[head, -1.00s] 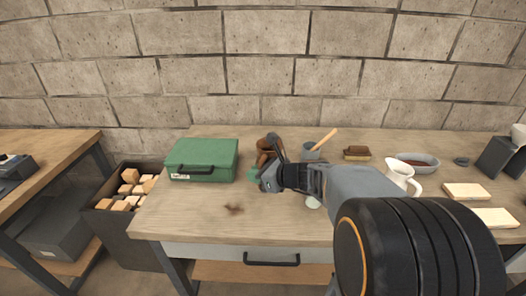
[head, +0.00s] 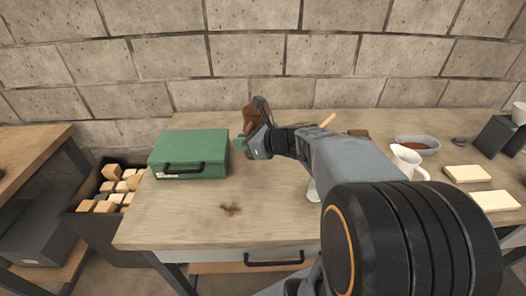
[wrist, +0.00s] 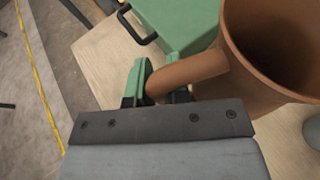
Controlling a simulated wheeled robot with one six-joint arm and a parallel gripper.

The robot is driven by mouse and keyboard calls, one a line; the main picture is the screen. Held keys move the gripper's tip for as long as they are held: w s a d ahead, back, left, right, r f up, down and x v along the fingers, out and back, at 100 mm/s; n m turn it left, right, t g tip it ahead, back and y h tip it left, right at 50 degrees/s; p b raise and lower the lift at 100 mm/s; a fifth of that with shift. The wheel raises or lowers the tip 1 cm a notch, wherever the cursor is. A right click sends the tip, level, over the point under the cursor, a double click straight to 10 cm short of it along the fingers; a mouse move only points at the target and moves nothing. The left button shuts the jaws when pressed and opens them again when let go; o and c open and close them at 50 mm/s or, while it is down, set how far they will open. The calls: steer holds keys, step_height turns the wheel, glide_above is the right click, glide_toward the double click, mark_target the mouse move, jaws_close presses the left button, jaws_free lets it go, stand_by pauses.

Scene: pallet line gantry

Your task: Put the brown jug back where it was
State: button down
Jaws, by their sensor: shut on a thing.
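The brown jug (wrist: 275,85) is large at the right in the wrist view, its open mouth toward the camera. My gripper (wrist: 155,82) is shut on its handle (wrist: 190,73) with green-padded fingers. In the head view the jug (head: 255,116) is partly hidden behind my gripper (head: 246,143). It appears held above the back half of the workbench (head: 180,222), right of the green case. A dark brown stain (head: 230,209) marks the bare bench top in front of the case.
The green case (head: 188,153) stands at the bench's left. A bin of wood blocks (head: 90,228) stands left of the bench. My arm hides the bench middle.

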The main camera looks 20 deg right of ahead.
steer(key=w+d+f, duration=0.1)
steer(key=w, duration=0.1)
steer(key=w+d+f, duration=0.1)
steer(key=w+d, duration=0.1)
steer(key=w+d+f, duration=0.1)
steer(key=w, duration=0.1)
steer(key=shift+d+f, duration=0.15)
steer(key=shift+d, duration=0.2)
steer(key=shift+w+d+f+p, duration=0.15)
steer(key=shift+w+d+f, duration=0.55)
steer(key=shift+f, duration=0.8)
steer(key=shift+w+d+f+p, duration=0.2)
steer(key=shift+w+d+f, duration=0.5)
steer(key=shift+f, duration=0.8)
steer(key=shift+w+d+f+p, duration=0.15)
steer(key=shift+w+d+f, duration=0.25)
steer(key=shift+w+f, duration=0.85)
steer(key=shift+s+f, duration=0.25)
steer(key=shift+s, duration=0.1)
steer(key=shift+f, duration=0.15)
steer(key=c, duration=1.1)
jaws_free()
steer(key=shift+f, duration=0.1)
